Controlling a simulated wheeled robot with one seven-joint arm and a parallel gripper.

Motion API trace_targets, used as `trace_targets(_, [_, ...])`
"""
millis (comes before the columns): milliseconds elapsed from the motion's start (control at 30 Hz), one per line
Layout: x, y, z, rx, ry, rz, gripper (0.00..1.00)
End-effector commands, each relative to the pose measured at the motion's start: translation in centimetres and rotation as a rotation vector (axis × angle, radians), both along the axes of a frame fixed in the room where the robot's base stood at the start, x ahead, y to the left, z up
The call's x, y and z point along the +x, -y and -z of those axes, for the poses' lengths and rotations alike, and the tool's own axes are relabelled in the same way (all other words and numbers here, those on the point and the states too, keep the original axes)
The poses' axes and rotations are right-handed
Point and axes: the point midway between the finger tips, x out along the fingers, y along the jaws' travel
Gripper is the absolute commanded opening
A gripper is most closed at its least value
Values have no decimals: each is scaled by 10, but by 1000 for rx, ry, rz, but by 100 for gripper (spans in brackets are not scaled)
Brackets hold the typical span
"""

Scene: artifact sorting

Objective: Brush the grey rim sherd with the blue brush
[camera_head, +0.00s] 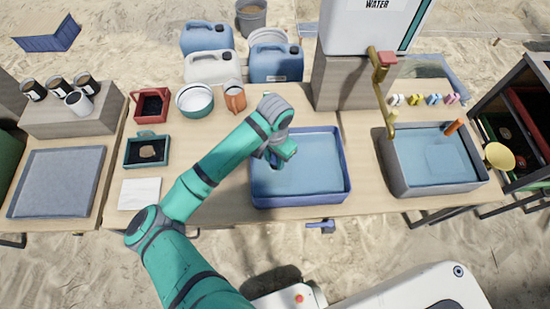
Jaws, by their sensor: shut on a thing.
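My gripper (277,154) is over the left part of the blue-rimmed tub (346,180). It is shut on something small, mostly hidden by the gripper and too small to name. A blue-handled tool (322,226), perhaps the blue brush, shows at the table's front edge below the tub, apart from my gripper. A dark brownish piece (148,151) lies in the green-framed tray (130,153) on the left; I cannot tell whether it is a sherd. I cannot make out the grey rim sherd for certain.
A grey basin (395,170) with an orange stick (454,126) stands right, below a tap (383,85). Water cans (207,37) stand behind.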

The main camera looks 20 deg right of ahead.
Motion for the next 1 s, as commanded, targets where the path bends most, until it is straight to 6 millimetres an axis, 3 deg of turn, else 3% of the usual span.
trace_targets(1000, [0,0,10,0,-1,0,8])
